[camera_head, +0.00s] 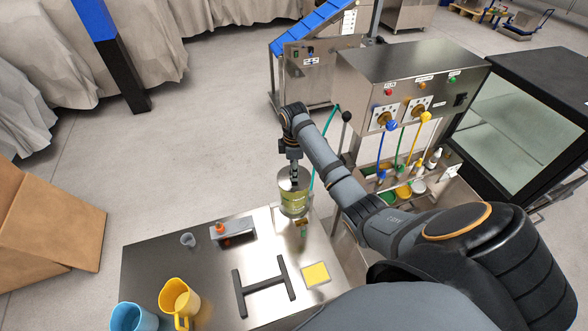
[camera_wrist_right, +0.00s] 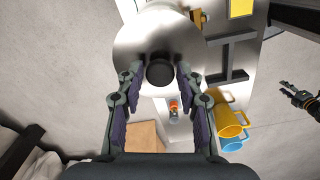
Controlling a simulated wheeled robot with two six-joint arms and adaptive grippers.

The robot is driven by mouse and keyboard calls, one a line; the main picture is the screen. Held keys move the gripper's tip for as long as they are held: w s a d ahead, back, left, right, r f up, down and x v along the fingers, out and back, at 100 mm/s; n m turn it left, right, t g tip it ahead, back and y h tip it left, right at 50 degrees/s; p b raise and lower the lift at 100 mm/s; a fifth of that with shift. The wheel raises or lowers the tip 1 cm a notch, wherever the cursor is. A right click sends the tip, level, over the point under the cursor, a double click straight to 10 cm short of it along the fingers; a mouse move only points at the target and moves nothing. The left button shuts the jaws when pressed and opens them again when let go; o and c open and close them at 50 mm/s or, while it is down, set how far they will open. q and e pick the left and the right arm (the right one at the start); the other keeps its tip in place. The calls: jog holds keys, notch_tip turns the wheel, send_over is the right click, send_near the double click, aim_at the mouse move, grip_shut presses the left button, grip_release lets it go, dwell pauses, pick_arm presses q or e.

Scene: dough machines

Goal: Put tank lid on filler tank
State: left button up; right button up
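The filler tank (camera_head: 293,203), a clear cylinder with a yellow-green label, stands at the far right corner of the steel table. The round silver tank lid (camera_head: 292,184) is at the tank's top and looks roughly level; I cannot tell whether it is fully seated. In the right wrist view the lid (camera_wrist_right: 160,30) hides the tank, and its black knob (camera_wrist_right: 160,72) lies between my right fingers. My right gripper (camera_head: 294,172), also in the wrist view (camera_wrist_right: 160,75), is open, with small gaps beside the knob. My left gripper (camera_wrist_right: 288,93) shows small at the wrist view's right edge.
A machine (camera_head: 385,75) with coloured hoses stands behind right.

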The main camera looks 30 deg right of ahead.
jog(key=shift+o, duration=1.2)
jog(key=shift+r, duration=0.1)
notch_tip(320, 180, up, 7)
jog(key=shift+r, duration=0.15)
dwell(0.4)
